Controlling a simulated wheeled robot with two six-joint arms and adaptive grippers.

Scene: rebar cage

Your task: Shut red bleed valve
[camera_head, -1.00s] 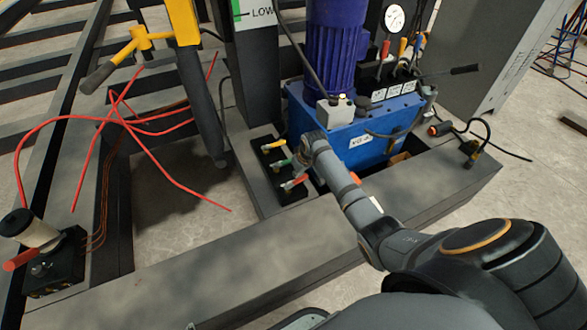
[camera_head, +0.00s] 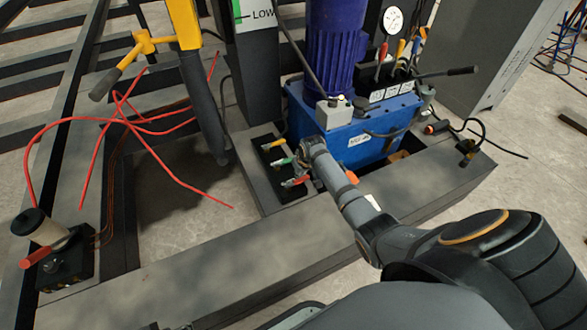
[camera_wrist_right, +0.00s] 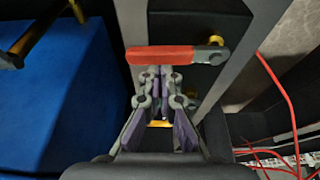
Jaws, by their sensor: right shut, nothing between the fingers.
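The red-handled valve (camera_head: 294,182) is the nearest of a row of small valves on a dark block (camera_head: 262,178), in front of the blue pump unit. Its red lever also shows in the right wrist view (camera_wrist_right: 172,54), lying crosswise with its pivot end at the right. My right gripper (camera_head: 303,172) reaches down beside the row. In the right wrist view its fingers (camera_wrist_right: 160,72) are shut and empty, with the tips close to the lever's near side. I cannot tell whether they touch it. My left gripper is not in view.
A green-handled valve (camera_head: 281,162) and a yellow-handled valve (camera_head: 273,145) sit farther back in the row. The blue pump tank (camera_head: 350,140) stands close behind my right arm. Loose red hoses (camera_head: 150,130) lie left. Another block with a red lever (camera_head: 38,257) is at lower left.

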